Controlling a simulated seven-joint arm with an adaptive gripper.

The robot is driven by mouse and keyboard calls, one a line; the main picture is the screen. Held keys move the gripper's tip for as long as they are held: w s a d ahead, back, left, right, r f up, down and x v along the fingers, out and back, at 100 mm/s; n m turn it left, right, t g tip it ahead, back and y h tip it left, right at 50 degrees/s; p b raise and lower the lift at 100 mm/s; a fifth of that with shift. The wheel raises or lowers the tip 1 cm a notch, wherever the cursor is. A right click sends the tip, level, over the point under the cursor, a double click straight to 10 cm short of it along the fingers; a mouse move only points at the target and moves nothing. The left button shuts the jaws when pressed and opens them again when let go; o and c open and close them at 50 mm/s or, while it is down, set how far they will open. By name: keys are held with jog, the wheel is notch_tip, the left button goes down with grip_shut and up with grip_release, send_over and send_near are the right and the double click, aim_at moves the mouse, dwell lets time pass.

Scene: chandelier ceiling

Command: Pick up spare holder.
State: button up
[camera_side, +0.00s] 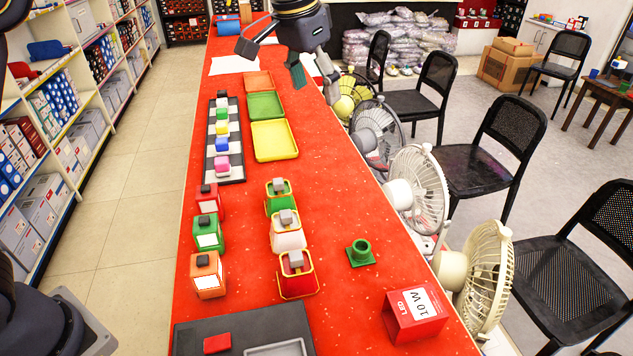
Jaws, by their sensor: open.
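A green holder (361,252), a short round cup on a square base, stands upright on the red tabletop right of centre. It looks like the spare holder. My gripper (288,68) hangs above the far end of the table, with its fingers spread and nothing between them. It is well apart from the green holder, farther back and to the left in the picture. No part of the green holder is covered.
The red table (225,285) also bears a red LED box (414,315), several coloured containers with grey-topped items, a checkered strip (237,166) with coloured blocks, and trays (275,141). Fans (417,187) line the right edge. The tabletop around the green holder is clear.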

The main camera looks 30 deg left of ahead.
jog(key=w+d+f+m+g, duration=0.25)
jog(key=d+f, duration=0.65)
jog(key=f, duration=0.5)
send_over(360, 248)
jog(key=s, duration=0.1)
notch_tip(360, 248, down, 7)
jog(key=shift+n+y, duration=0.25)
jog(key=shift+y, duration=0.15)
jog(key=f, duration=0.9)
jog(key=shift+s+d+f, duration=0.15)
jog(key=shift+d+f, duration=0.1)
jog(key=shift+f, duration=0.1)
jog(key=shift+a+f, duration=0.1)
jog(key=shift+f, duration=2.85)
jog(key=c, duration=1.1)
